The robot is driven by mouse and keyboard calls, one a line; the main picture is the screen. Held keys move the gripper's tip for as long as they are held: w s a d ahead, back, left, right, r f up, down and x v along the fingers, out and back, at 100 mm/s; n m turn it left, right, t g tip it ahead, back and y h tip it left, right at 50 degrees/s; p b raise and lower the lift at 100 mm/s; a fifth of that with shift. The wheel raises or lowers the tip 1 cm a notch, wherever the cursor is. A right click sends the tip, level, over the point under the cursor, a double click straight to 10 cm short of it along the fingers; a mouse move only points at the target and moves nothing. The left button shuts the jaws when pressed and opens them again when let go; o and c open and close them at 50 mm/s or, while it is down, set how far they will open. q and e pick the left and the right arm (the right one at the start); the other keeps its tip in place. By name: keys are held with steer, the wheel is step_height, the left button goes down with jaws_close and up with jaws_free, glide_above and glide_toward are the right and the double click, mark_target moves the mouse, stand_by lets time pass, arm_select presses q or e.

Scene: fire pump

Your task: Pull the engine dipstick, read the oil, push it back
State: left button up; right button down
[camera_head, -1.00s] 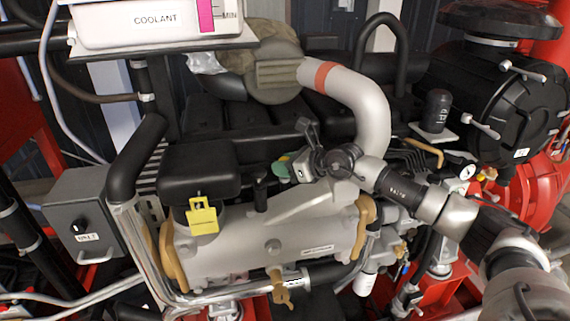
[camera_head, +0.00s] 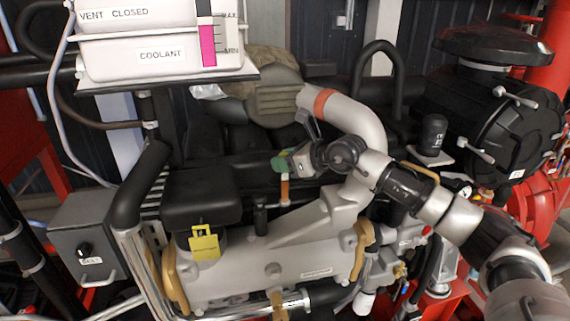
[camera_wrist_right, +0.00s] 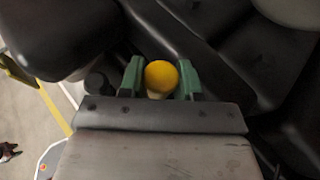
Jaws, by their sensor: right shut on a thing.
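My right gripper (camera_head: 283,164) is above the engine (camera_head: 255,255), left of the silver pipe. In the right wrist view, its green fingertips (camera_wrist_right: 161,78) are shut on a round yellow knob (camera_wrist_right: 161,75), which appears to be the dipstick handle. In the head view the knob is hidden by the fingers. No oil mark is readable. My left gripper is not in view.
The coolant tank (camera_head: 125,62) hangs at upper left. A silver pipe with a red band (camera_head: 350,115) curves close beside my right wrist. A black filler cover (camera_head: 200,192) and yellow tag (camera_head: 204,243) are to the left. A grey switch box (camera_head: 85,240) stands at lower left.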

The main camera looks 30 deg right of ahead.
steer(key=shift+w+d+r, duration=0.1)
steer(key=shift+r, duration=0.3)
steer(key=c, duration=1.1)
jaws_free()
steer(key=shift+c, duration=0.2)
steer(key=shift+o, duration=1.1)
steer(key=shift+f, duration=0.1)
steer(key=shift+s+d+b, duration=0.25)
steer(key=shift+s+b, duration=0.15)
steer(key=shift+s, duration=0.05)
steer(key=b+v, duration=0.4)
steer(key=v, duration=0.6)
steer(key=shift+a, duration=0.2)
